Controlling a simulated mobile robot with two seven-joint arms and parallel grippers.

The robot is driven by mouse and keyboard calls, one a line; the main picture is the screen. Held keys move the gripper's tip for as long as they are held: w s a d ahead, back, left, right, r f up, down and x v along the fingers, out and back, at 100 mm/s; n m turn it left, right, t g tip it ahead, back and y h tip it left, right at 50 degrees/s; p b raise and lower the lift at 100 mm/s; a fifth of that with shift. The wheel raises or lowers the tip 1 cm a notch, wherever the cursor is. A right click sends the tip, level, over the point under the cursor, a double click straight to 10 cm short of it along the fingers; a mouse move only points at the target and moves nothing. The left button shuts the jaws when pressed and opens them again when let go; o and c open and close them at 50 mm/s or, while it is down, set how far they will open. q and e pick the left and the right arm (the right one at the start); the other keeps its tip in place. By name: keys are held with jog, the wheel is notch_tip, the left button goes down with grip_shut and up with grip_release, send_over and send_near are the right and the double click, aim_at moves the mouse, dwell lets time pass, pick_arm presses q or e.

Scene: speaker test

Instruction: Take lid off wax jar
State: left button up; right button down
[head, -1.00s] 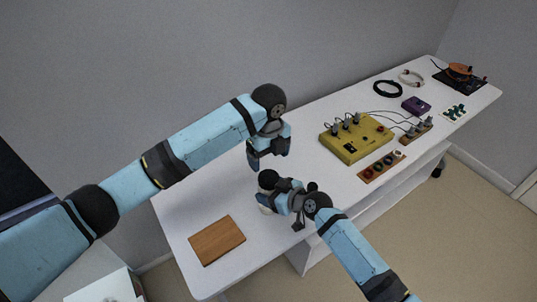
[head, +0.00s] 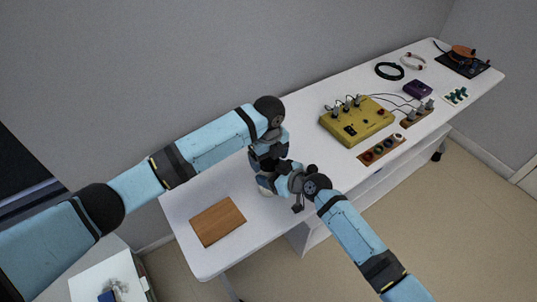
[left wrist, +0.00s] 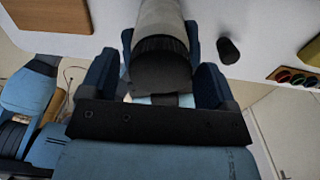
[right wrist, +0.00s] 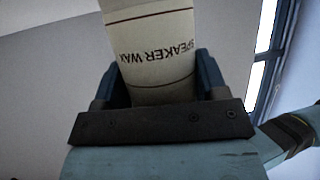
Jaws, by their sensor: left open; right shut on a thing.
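The wax jar is a cream cylinder (right wrist: 150,40) marked "SPEAKER WAX", with the lettering upside down in the right wrist view. My right gripper (right wrist: 158,75) is shut on its body. In the head view the jar (head: 264,185) is mostly hidden by my grippers, above the near-left part of the table. My left gripper (head: 266,162) is open, right over the jar. In the left wrist view the black lid (left wrist: 160,70) is on the jar and lies between the spread fingers of my left gripper (left wrist: 160,42). Whether a finger touches it I cannot tell.
A wooden board (head: 217,221) lies on the white table (head: 185,207) left of the grippers. A yellow box (head: 352,122) with cables, a strip with coloured rings (head: 381,150) and a purple box (head: 418,90) stand further right. A small dark object (left wrist: 229,50) shows beside the jar.

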pick_arm(q)
jog(key=c, duration=0.9)
jog(key=n, duration=0.4)
jog(key=shift+c, duration=0.3)
jog(key=n, duration=0.2)
jog(key=shift+n, duration=0.4)
jog(key=o, duration=1)
jog(key=shift+r, duration=0.15)
